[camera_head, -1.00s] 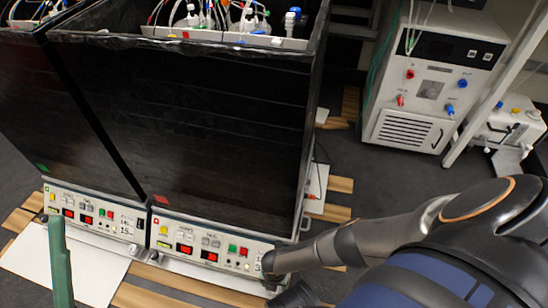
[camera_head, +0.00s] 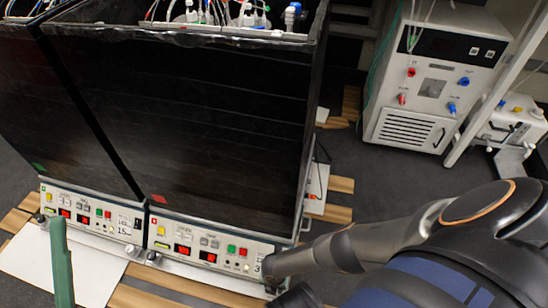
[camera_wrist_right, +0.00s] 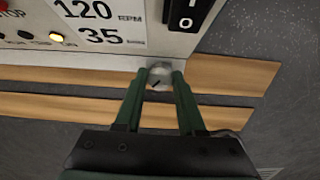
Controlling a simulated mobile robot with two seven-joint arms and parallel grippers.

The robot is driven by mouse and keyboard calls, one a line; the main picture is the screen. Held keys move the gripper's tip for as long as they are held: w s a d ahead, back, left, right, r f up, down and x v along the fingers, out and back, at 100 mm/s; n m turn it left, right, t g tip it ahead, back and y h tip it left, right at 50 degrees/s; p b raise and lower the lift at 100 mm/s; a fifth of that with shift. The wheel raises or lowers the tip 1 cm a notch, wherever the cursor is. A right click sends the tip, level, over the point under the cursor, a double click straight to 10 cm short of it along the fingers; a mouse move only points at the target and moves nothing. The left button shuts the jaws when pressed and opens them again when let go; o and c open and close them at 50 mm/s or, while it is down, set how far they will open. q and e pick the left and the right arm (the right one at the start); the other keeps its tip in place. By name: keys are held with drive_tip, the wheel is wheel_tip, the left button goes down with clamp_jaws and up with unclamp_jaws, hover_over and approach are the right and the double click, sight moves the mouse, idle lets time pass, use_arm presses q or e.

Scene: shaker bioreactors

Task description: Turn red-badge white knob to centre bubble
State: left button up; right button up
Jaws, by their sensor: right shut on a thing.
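The right black shaker cabinet carries a red badge (camera_head: 159,199) and stands on a white control panel (camera_head: 210,245). In the right wrist view a pale round knob (camera_wrist_right: 159,70) with a dark mark sits low at the panel's edge, by the wooden slats. My right gripper (camera_wrist_right: 159,79) is shut on this knob, one green finger on each side. In the head view my right arm hides the knob at the panel's right end. One green finger of my left gripper (camera_head: 60,262) stands upright at the lower left, apart from the panels; its opening cannot be judged. I cannot make out a bubble.
A left shaker with a green badge (camera_head: 41,168) adjoins the right one. A black switch (camera_wrist_right: 186,18) is just above the held knob. Wooden slats (camera_wrist_right: 230,75) lie below. A white-grey instrument (camera_head: 430,85) stands at the back right, with dark floor between.

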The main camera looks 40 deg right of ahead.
clamp_jaws()
drive_tip(key=shift+m, duration=3)
drive_tip(key=o, duration=0.7)
unclamp_jaws()
drive_tip(key=shift+w, duration=0.1)
